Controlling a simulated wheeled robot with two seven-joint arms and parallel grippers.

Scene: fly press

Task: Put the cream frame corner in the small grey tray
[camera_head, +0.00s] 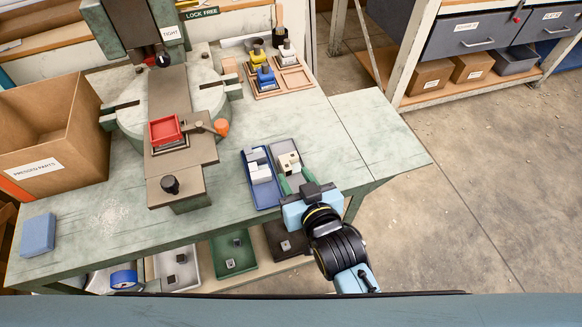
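The cream frame corner (289,161) is a small block with dark holes, at the small grey tray (282,145). I cannot tell whether it rests on the tray floor or is held just above it. My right gripper (292,171) reaches in from the lower right, with its green fingers apart at the near side of the cream piece. The view does not show whether the fingers press on it. My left gripper is not in view.
A blue tray (266,197) with pale pieces stands left of the grey tray. A press (182,90) with a red fixture (165,131) stands behind left. A wooden holder (294,79) carries coloured items. A cardboard box (52,130) and blue block (38,234) are left. The table's right part is clear.

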